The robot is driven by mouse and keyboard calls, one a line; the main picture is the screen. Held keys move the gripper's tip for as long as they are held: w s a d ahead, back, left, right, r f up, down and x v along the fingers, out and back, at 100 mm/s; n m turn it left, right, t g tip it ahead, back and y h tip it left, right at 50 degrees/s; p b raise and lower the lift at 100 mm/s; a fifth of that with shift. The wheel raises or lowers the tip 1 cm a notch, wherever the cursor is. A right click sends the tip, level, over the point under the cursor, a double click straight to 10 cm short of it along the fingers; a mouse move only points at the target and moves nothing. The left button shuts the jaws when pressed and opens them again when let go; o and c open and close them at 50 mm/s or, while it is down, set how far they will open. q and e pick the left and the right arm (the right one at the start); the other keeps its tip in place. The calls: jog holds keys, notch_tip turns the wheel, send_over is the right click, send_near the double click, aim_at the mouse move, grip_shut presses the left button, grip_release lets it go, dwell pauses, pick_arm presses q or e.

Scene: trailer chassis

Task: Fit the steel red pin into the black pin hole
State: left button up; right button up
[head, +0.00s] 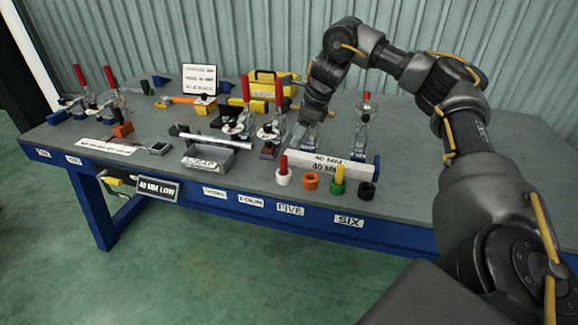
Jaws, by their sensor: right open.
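Four ring-shaped pin holders stand in a row at the table's front right. A red pin (283,164) stands upright in the white holder (284,178). The orange holder (311,181) looks empty. The black pin hole (367,190) at the right end of the row also looks empty. My right gripper (306,138) is open and points down behind the row, near the white 40 MM block. It is apart from both red pins; its fingertips are small and hard to make out. My left gripper is out of view.
The white 40 MM block (350,166) lies just behind the holders. Red-handled clamps (272,135) stand left of my right gripper, and another (365,108) stands right of it. A grey tray (208,158) sits left. The table's right part is clear.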

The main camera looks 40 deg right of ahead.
aim_at(284, 156)
jog(key=b+x, duration=0.1)
jog(key=x, duration=0.4)
jog(key=shift+w+f, duration=0.1)
jog(key=shift+f, duration=0.1)
jog(key=shift+w+a+f, duration=0.1)
jog(key=shift+a+f, duration=0.1)
jog(key=shift+f, duration=0.25)
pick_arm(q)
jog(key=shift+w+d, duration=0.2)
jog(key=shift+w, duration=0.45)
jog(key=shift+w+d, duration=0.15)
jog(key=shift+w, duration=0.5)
pick_arm(e)
jog(key=shift+x, duration=2.15)
jog(key=shift+w, duration=0.1)
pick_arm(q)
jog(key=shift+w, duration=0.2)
pick_arm(e)
grip_shut()
